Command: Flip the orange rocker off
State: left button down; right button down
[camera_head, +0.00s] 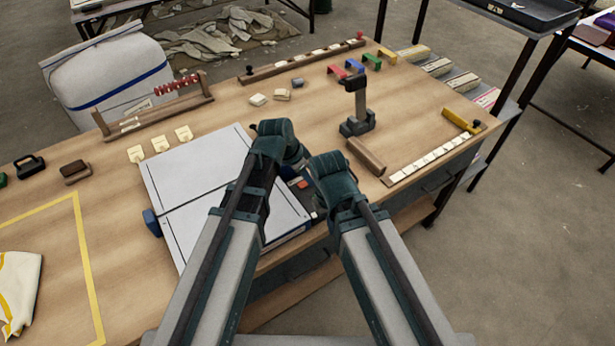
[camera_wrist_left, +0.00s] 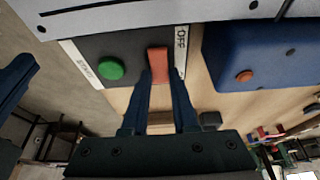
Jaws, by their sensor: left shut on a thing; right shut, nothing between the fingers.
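The orange rocker (camera_wrist_left: 158,63) sits on a dark control panel (camera_wrist_left: 88,48) beside a white strip marked OFF (camera_wrist_left: 181,45). A round green button (camera_wrist_left: 111,68) is to its left in the left wrist view. My left gripper (camera_wrist_left: 160,76) is shut on the rocker, one dark finger at each side of its lower end. In the head view my left wrist (camera_head: 277,143) hides its fingers. My right gripper (camera_wrist_left: 15,100) shows in part at the left edge of the left wrist view, shut and empty, apart from the rocker.
A flat white-topped board (camera_head: 205,185) lies on the wooden table (camera_head: 115,215). A blue block with an orange dot (camera_wrist_left: 250,50) is right of the panel in the left wrist view. A dark upright stand (camera_head: 357,105) and a wooden bar (camera_head: 366,156) are right of my arms.

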pick_arm(q)
jog(key=c, duration=0.7)
grip_release()
jog(key=p+v, duration=1.3)
jog(key=shift+a+r, duration=0.15)
jog(key=shift+r, duration=0.2)
jog(key=s+n+g+y, duration=0.1)
jog(key=s+n, duration=0.1)
jog(key=s, duration=0.2)
jog(key=s+f+n+g+y, duration=0.1)
jog(key=s+n+y, duration=0.1)
jog(key=s+n, duration=0.1)
jog(key=s+a+n+y, duration=0.1)
jog(key=s+n, duration=0.1)
jog(key=s, duration=0.3)
jog(key=shift+s+f+g+y, duration=0.2)
jog(key=shift+s+g+y, duration=0.1)
jog(key=shift+g+y, duration=0.1)
